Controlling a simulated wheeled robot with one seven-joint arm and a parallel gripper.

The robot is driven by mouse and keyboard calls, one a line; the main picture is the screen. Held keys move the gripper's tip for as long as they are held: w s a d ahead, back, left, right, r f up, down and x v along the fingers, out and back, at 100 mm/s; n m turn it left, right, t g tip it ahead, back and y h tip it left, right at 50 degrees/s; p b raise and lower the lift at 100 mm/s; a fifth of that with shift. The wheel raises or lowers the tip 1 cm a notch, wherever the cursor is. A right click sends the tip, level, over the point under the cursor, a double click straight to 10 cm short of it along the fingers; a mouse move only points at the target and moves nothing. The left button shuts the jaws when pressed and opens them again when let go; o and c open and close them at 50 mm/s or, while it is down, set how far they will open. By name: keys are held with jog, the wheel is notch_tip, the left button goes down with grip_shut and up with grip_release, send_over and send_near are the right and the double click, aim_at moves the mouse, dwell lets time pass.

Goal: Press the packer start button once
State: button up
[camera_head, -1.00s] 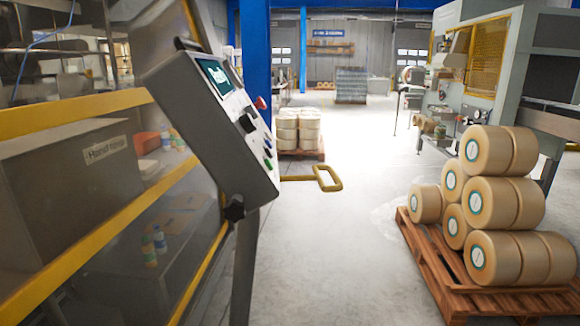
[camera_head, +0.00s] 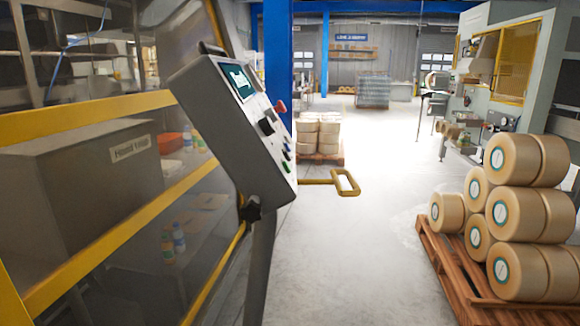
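The packer's control panel (camera_head: 212,130) is a grey tilted box on a post, left of the middle in the head view. Which of these is the start button cannot be read from the labels. My gripper is not in view.
A yellow handle (camera_head: 345,182) sticks out right of the panel. Yellow-framed clear guarding (camera_head: 90,220) fills the left. A pallet (camera_head: 440,262) of tape rolls stands at right, another stack (camera_head: 318,135) behind. The grey floor (camera_head: 345,260) between is clear.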

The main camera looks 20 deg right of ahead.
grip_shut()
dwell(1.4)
